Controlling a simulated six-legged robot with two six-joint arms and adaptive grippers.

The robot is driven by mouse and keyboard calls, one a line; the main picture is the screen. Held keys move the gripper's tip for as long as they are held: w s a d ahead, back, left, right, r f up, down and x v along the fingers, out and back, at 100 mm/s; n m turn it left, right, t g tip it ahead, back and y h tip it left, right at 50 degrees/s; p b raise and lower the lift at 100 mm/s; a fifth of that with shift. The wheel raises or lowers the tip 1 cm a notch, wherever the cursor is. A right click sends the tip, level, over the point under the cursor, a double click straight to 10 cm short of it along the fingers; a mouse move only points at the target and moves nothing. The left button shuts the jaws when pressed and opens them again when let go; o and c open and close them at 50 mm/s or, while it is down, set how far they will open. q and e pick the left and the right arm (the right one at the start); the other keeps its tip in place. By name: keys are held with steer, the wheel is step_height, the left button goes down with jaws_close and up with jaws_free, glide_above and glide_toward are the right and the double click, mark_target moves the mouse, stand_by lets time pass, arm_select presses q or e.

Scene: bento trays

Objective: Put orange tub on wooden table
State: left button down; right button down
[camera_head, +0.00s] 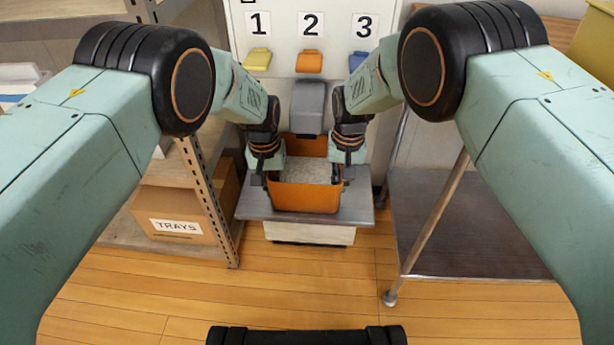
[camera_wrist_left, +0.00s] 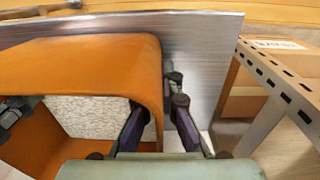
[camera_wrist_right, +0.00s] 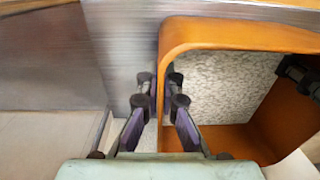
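The orange tub (camera_head: 305,197), open at the top with a pale, speckled content, is at the grey metal stand (camera_head: 357,215); I cannot tell whether its base touches the stand. My left gripper (camera_head: 262,183) is at its left wall, and my right gripper (camera_head: 347,180) is at its right wall. The left wrist view shows the tub (camera_wrist_left: 90,62) with its wall between my fingers, one inside and one outside. The right wrist view shows the same at the other wall (camera_wrist_right: 240,35). Both grippers look closed on the walls. A wooden surface (camera_head: 560,33) shows at the back right.
A shelf with a TRAYS box (camera_head: 175,226) is left; a grey metal cart (camera_head: 470,215) is right. The wooden floor in front is clear.

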mark_target(271, 174)
arm_select(q)
steer(key=shift+w+r, duration=0.1)
steer(key=shift+r, duration=0.15)
arm_select(e)
steer(key=shift+w+r, duration=0.1)
steer(key=shift+r, duration=0.15)
stand_by(0.5)
